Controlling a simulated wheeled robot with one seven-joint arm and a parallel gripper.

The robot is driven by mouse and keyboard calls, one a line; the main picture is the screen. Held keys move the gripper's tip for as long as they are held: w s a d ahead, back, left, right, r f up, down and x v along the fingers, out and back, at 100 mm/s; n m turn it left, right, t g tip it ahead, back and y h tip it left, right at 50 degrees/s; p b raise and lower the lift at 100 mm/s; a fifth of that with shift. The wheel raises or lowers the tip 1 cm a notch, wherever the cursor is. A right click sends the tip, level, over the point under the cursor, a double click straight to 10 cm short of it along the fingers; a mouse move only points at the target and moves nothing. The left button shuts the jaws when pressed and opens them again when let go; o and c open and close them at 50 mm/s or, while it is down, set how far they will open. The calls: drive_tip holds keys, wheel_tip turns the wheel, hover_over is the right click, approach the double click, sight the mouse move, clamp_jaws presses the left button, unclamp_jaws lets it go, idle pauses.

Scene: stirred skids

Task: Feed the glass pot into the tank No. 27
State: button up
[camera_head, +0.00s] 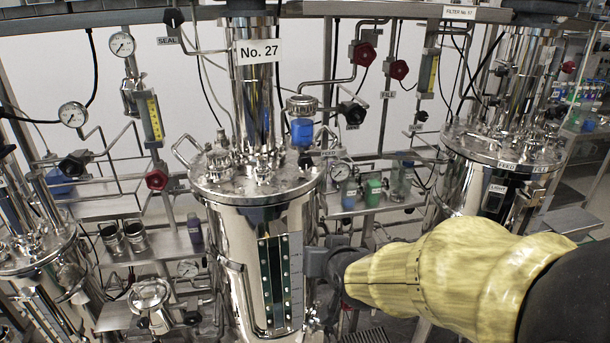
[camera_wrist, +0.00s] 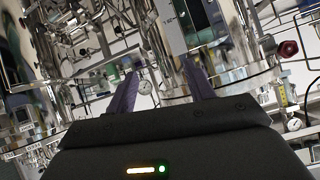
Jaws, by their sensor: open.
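Tank No. 27 (camera_head: 262,240) is a tall polished steel vessel in the middle of the head view. Its sign (camera_head: 259,52) hangs on the column above the lid (camera_head: 225,190). A clear glass vessel (camera_head: 402,182) stands on the shelf right of the tank; I cannot tell whether it is the glass pot. My gripper (camera_wrist: 160,82) is open in the wrist view, two purple fingers apart with nothing seen held between them. In the head view my yellow-covered arm reaches in from the right, its end beside the tank's right side; the fingertips cannot be made out there.
Blue (camera_head: 348,194) and green (camera_head: 373,192) containers share the right shelf. A second steel tank (camera_head: 500,150) stands at right, another (camera_head: 40,250) at left. Pipes, valves and gauges crowd the space.

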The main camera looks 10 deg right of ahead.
wheel_tip(320, 180, up, 11)
drive_tip(key=w+m+t+b, duration=0.1)
drive_tip(key=t+b, duration=0.1)
drive_tip(key=t, duration=0.4)
drive_tip(key=shift+d+f+m+t, duration=0.2)
drive_tip(key=shift+d+m+t, duration=0.05)
drive_tip(key=shift+m+t, duration=0.15)
drive_tip(key=shift+w, duration=0.2)
drive_tip(key=p, duration=1.4)
approach(306, 163)
drive_tip(key=w+p, duration=0.2)
drive_tip(key=w, duration=0.7)
drive_tip(key=shift+w, duration=0.1)
